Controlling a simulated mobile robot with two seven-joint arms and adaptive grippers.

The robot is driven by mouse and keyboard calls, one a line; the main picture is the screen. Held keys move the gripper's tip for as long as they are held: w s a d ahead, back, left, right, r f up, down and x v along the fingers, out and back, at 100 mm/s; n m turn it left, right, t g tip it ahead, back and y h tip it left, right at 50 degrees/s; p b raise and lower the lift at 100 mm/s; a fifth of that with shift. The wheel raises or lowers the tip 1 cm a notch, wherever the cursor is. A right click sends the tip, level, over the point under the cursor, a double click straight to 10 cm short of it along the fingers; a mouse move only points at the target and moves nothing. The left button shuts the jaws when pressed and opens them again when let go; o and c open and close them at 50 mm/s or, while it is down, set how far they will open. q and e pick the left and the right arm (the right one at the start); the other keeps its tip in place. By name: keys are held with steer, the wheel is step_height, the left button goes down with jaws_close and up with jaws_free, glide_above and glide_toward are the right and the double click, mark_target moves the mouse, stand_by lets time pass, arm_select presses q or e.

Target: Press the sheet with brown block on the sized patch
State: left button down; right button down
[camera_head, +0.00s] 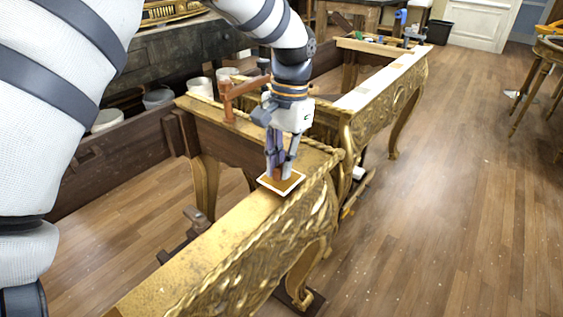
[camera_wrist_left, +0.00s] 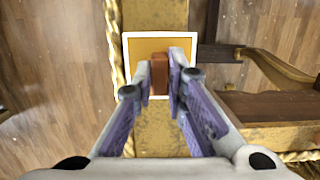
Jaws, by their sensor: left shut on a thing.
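My left gripper (camera_head: 281,168) is shut on a small brown block (camera_wrist_left: 159,74). It points down at the gilt top rail of the console (camera_head: 215,247). Under the block is a square sheet (camera_wrist_left: 134,50), orange-gold with a white border, which also shows in the head view (camera_head: 296,184). The sheet looks flat on or very close above the rail. I cannot tell whether the block touches it. I cannot make out the sized patch apart from the sheet. My right gripper is not in view.
White tubs (camera_head: 108,119) stand at the left. A pale strip (camera_head: 378,92) and small tools lie on the console's far end. The wooden floor at right is mostly clear.

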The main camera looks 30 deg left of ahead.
arm_select(q)
steer(key=shift+f, duration=0.65)
stand_by(0.6)
steer(key=shift+f, duration=0.15)
stand_by(1.0)
